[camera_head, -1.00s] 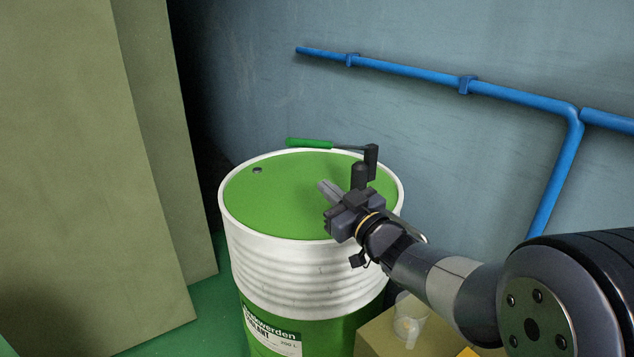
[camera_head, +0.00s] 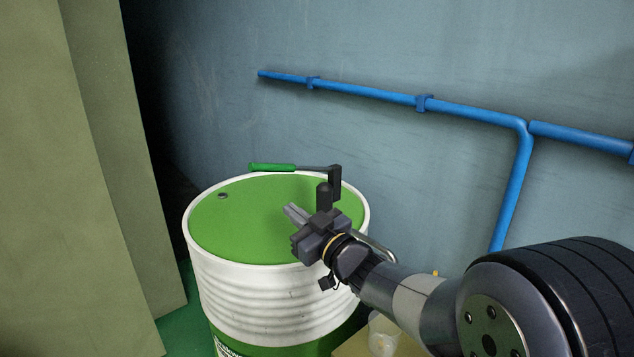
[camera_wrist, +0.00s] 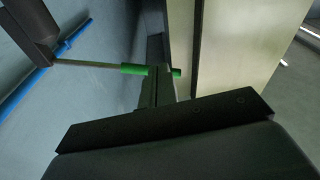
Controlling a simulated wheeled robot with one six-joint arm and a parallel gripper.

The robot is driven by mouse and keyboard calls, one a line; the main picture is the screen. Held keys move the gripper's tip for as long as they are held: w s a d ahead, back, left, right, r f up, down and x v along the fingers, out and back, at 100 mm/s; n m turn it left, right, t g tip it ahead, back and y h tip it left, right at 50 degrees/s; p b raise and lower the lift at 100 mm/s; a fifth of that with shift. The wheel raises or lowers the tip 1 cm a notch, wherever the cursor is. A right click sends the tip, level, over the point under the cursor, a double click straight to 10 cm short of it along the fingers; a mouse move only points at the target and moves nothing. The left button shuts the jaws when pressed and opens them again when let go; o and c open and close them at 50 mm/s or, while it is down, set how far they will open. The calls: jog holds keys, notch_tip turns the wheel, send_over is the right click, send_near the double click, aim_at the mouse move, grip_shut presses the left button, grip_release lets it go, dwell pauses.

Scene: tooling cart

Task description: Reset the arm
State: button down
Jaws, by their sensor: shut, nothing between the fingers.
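My gripper (camera_head: 291,211) is shut and empty in the head view. It appears in front of the green lid of a white and green drum (camera_head: 240,240). A black hand pump with a crank and a green handle (camera_head: 272,167) stands at the drum's far right. The gripper is just to the left of and nearer than the pump post (camera_head: 324,197); I cannot tell the exact gap. In the wrist view my shut fingers (camera_wrist: 163,72) point up the picture, and the green handle (camera_wrist: 135,69) shows behind them.
A blue pipe (camera_head: 380,95) runs along the wall and bends down at the right. Tall olive panels (camera_head: 95,150) stand at the left. A clear cup (camera_head: 383,335) sits on a surface below my arm. Green floor shows between the panels and the drum.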

jog(key=w+a+f+b, duration=0.1)
jog(key=w+a+f, duration=0.2)
jog(key=w+a, duration=0.2)
jog(key=shift+w, duration=0.7)
jog(key=shift+a, duration=0.15)
